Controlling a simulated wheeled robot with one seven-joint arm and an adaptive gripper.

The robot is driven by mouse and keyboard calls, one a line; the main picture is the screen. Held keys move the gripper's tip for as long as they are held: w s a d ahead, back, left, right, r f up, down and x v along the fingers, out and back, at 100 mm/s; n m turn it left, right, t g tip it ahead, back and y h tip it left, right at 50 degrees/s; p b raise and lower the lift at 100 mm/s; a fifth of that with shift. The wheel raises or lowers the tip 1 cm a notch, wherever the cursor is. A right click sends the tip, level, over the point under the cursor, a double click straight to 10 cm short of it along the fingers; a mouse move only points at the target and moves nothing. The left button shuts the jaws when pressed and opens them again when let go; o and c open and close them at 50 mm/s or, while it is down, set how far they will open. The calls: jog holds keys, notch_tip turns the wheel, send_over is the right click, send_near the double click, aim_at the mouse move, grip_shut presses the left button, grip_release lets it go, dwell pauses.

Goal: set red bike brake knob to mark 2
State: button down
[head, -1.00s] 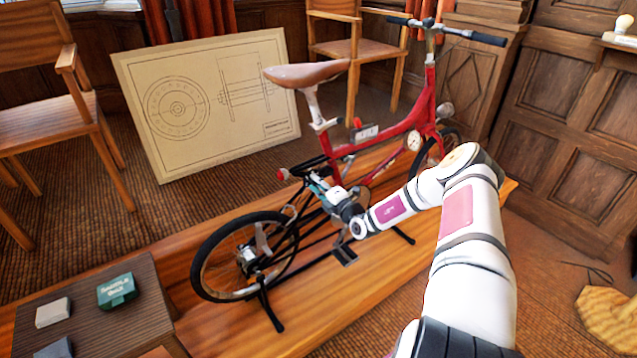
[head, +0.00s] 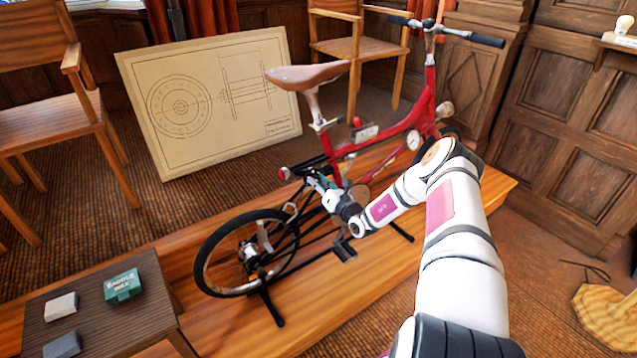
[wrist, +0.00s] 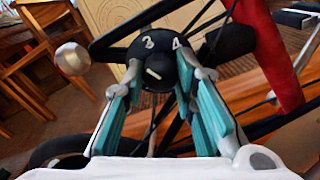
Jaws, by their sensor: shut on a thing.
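The red bike (head: 400,125) stands on a low wooden platform. In the wrist view, a dark round knob (wrist: 153,83) with a short white pointer line sits under a black housing (wrist: 148,58). The pointer is tilted, its left end higher. Two pale marks show on the housing; one looks like a 2 or 3, the other like an A or 4. My gripper (wrist: 160,76) has its teal fingers on either side of the knob, shut on it. In the head view my gripper (head: 322,185) is at the frame below the saddle, and the knob is hidden.
The bike's red tube (wrist: 265,50) is close on the right. The rear wheel (head: 205,262) and a pedal (head: 343,250) are near my arm. A small table (head: 110,325) with boxes stands at front left.

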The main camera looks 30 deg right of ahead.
jog(key=n, duration=0.5)
jog(key=shift+a+f+n+p, duration=0.1)
jog(key=shift+f+n+p, duration=0.2)
jog(key=shift+p, duration=0.1)
dwell(0.4)
jog(key=c, duration=1.3)
grip_release()
jog(key=shift+r, duration=0.1)
jog(key=shift+s, duration=0.15)
jog(key=s, duration=1.1)
jog(key=shift+s+d, duration=0.3)
jog(key=shift+s, duration=0.05)
